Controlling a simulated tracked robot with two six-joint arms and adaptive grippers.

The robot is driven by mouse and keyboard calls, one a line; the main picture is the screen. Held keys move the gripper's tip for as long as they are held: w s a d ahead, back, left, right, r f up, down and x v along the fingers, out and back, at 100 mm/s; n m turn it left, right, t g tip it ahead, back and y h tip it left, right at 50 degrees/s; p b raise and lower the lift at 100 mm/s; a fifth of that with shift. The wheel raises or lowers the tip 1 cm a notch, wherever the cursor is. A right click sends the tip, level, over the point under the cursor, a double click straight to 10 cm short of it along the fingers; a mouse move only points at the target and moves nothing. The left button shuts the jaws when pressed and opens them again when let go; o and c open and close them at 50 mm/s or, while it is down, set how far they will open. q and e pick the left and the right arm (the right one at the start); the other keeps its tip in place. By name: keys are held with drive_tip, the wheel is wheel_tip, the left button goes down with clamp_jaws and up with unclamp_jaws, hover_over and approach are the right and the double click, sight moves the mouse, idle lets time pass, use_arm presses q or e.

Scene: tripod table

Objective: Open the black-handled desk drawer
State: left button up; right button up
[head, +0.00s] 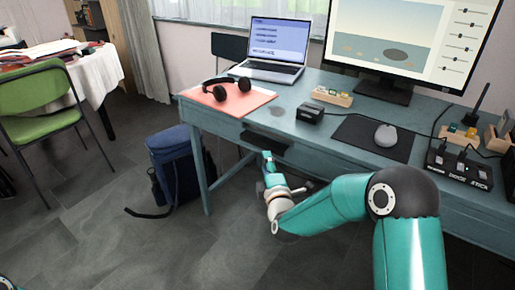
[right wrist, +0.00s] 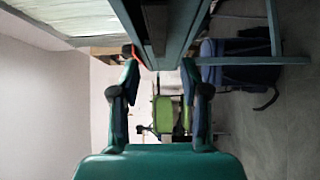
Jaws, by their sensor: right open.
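The blue-grey desk (head: 235,118) runs across the head view. A dark, flat piece (head: 262,139) shows at its front below the top, where the black drawer handle seems to be; I cannot make out the drawer's outline. My right gripper (head: 268,163) is just below and in front of this piece, seemingly apart from it. In the right wrist view the gripper (right wrist: 160,64) is open and empty, its fingers spread either side of the desk's front edge. A dark part (right wrist: 156,28) of the desk front lies beyond the fingertips. My left gripper is not in view.
A laptop (head: 270,47), headphones (head: 227,89), monitor (head: 410,40) and mouse (head: 386,135) stand on the desk. A blue backpack (head: 175,165) leans by the left desk leg. A green chair (head: 42,100) is far left. The floor in front is clear.

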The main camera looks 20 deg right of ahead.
sight(261, 146)
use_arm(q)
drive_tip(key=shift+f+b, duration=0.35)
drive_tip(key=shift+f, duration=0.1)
use_arm(e)
drive_tip(key=w, duration=0.6)
drive_tip(key=w+d, duration=0.1)
drive_tip(key=w, duration=0.2)
drive_tip(key=shift+w+d, duration=0.1)
drive_tip(key=shift+w, duration=0.1)
